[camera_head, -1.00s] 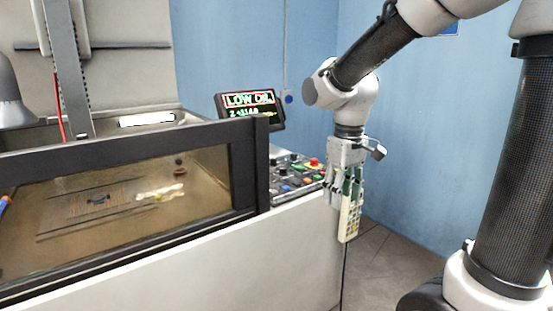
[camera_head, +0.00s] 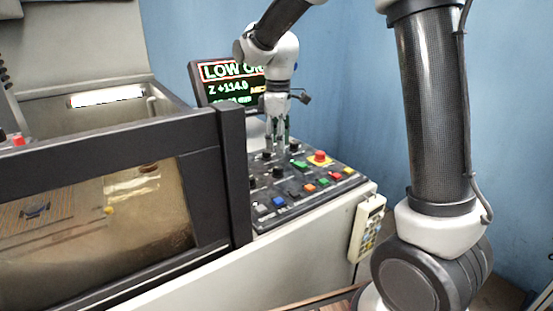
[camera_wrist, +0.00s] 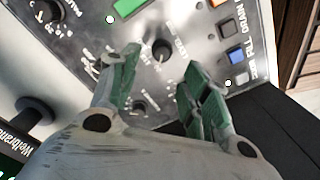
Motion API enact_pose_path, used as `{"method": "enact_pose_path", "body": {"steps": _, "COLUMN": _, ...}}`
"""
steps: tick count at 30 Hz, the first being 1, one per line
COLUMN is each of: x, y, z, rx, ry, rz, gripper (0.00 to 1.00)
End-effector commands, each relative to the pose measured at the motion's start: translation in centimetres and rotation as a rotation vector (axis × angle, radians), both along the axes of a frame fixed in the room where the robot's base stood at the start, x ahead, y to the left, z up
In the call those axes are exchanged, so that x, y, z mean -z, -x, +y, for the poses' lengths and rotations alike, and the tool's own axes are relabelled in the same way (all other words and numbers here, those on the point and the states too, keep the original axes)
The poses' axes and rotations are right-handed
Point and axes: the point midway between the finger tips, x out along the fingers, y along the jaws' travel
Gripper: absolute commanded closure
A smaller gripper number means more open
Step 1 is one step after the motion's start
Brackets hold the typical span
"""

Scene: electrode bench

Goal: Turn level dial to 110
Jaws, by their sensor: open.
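A control panel (camera_head: 310,185) with several black dials slopes at the right end of the machine. My gripper (camera_head: 276,147) points down over the back part of the panel, its fingers apart and empty. In the wrist view, a black dial with a white pointer line (camera_wrist: 162,50) sits between and just beyond my open fingertips (camera_wrist: 162,66). Its lettering is too blurred to read, so I cannot tell whether it is the level dial. Another dial (camera_wrist: 139,107) lies closer to the palm, and a third (camera_wrist: 48,12) is at the upper left.
The screen (camera_head: 222,88) reads "LOW O..." and "Z +114.0", partly behind my arm. A red button (camera_head: 320,157) and several coloured buttons share the panel. A pendant (camera_head: 367,228) hangs on the machine's side. The tank's dark frame (camera_head: 232,170) stands left of the panel.

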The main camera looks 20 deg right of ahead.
Motion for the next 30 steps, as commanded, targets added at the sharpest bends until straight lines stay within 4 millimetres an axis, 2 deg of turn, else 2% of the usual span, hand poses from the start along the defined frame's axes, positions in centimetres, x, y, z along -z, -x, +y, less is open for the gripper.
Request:
{"method": "enact_pose_path", "body": {"steps": 4, "x": 0.1, "y": 0.1, "z": 0.0, "rx": -0.046, "ry": 0.000, "rz": 0.001, "gripper": 0.53}}
{"method": "enact_pose_path", "body": {"steps": 7, "x": 0.9, "y": 0.1, "z": 0.0, "rx": -0.056, "ry": 0.001, "rz": 0.004, "gripper": 0.53}}
{"method": "enact_pose_path", "body": {"steps": 15, "x": 5.4, "y": 0.2, "z": 0.0, "rx": -0.055, "ry": 0.001, "rz": 0.004, "gripper": 0.53}}
{"method": "enact_pose_path", "body": {"steps": 21, "x": 7.5, "y": 0.1, "z": 0.0, "rx": -0.054, "ry": 0.000, "rz": 0.001, "gripper": 0.53}}
{"method": "enact_pose_path", "body": {"steps": 30, "x": 7.8, "y": 0.1, "z": 0.0, "rx": -0.054, "ry": 0.000, "rz": 0.001, "gripper": 0.53}}
